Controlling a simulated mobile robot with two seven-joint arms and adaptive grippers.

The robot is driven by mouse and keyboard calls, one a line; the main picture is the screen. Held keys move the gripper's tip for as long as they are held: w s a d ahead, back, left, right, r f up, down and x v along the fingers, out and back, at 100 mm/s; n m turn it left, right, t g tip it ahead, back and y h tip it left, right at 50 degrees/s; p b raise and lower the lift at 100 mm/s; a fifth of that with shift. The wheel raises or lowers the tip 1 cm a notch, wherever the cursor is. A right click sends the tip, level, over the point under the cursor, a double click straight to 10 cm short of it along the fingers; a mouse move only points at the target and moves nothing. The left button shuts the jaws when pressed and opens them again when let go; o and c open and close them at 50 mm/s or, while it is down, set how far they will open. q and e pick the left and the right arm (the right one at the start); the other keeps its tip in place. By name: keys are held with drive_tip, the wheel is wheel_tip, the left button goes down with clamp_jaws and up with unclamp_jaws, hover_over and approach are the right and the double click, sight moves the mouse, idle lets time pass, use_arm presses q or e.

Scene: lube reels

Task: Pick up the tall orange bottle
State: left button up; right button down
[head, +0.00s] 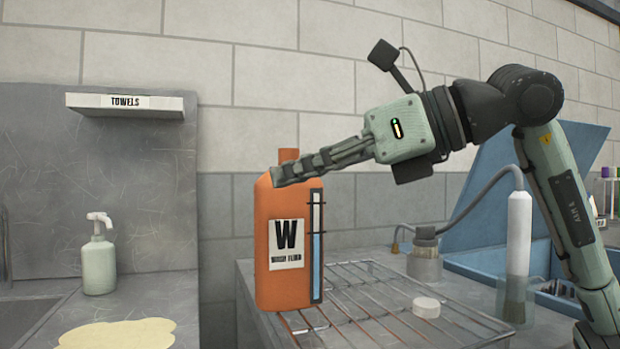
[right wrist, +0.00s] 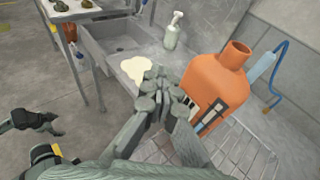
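The tall orange bottle (head: 290,235) stands upright at the left end of a wire rack. It has a white "W" label and a blue level strip. My right gripper (head: 275,178) reaches in from the right across the bottle's shoulder in the head view. In the right wrist view its fingertips (right wrist: 166,84) are together with nothing visible between them, and the orange bottle (right wrist: 218,85) is beside them to the right. Whether they touch it cannot be told. A dark grey part at the left edge of the wrist view looks like my left gripper (right wrist: 30,121); its fingers are unclear.
The wire rack (head: 395,310) bears a white round cap (head: 426,307). A pump bottle (head: 99,258) and pale puddle (head: 120,334) are left, under a towel shelf (head: 125,103).

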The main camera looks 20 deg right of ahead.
drive_tip(key=shift+s+a+r, duration=0.1)
drive_tip(key=shift+a, duration=0.05)
drive_tip(key=shift+c, duration=2.3)
unclamp_jaws()
